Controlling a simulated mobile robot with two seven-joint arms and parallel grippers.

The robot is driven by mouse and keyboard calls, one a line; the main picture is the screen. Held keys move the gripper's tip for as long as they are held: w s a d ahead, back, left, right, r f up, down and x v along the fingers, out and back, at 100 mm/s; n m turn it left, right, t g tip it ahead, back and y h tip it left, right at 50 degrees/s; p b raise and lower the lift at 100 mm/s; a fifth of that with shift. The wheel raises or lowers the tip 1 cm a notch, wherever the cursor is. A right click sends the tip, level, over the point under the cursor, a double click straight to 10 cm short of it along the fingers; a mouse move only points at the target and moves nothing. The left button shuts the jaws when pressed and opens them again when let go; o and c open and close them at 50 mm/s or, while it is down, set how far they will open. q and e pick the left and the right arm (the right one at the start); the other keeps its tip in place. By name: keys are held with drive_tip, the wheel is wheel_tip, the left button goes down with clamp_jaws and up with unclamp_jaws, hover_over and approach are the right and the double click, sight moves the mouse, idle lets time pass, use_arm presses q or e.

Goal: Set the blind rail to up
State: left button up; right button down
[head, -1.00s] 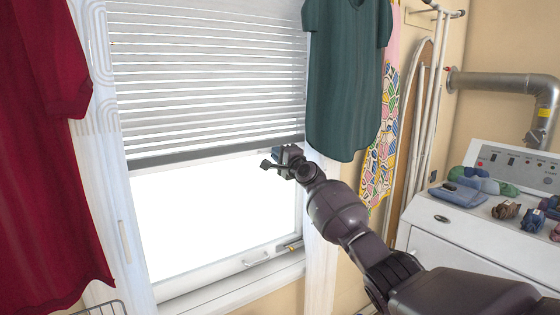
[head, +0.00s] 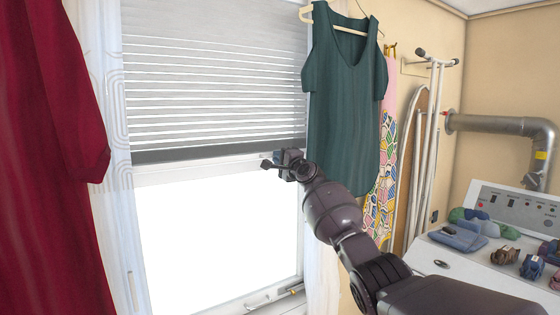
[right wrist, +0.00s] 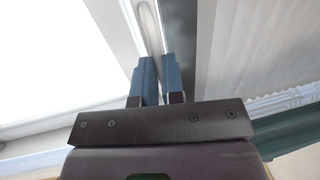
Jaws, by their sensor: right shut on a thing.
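The blind rail (head: 215,151) is the dark grey bar along the bottom of the white slatted blind (head: 215,95), partway up the window. Bright open glass shows below it. My right gripper (head: 280,160) is at the right end of the rail, shut on it. In the right wrist view, the blue fingers (right wrist: 158,70) stand close together beside the dark grey rail (right wrist: 207,45). The exact contact between fingers and rail is hard to see there. My left gripper is out of view.
A green dress (head: 345,90) hangs just right of my gripper, and a red garment (head: 45,150) hangs at the left. Sheer curtains (head: 112,120) flank the window. A white machine (head: 460,262) with small items on it stands at lower right.

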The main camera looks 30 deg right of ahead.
drive_tip(key=shift+r, duration=0.1)
drive_tip(key=c, duration=1.2)
unclamp_jaws()
drive_tip(key=shift+s+d+f+p, duration=0.1)
drive_tip(key=shift+s+f+p, duration=0.3)
drive_tip(key=shift+s, duration=1.35)
drive_tip(key=shift+s+f+p, duration=0.3)
drive_tip(key=shift+s+p, duration=0.25)
drive_tip(key=shift+s, duration=1.25)
drive_tip(key=shift+s+d+f+p, duration=0.1)
drive_tip(key=shift+s+f+p, duration=0.3)
drive_tip(key=shift+s, duration=1.35)
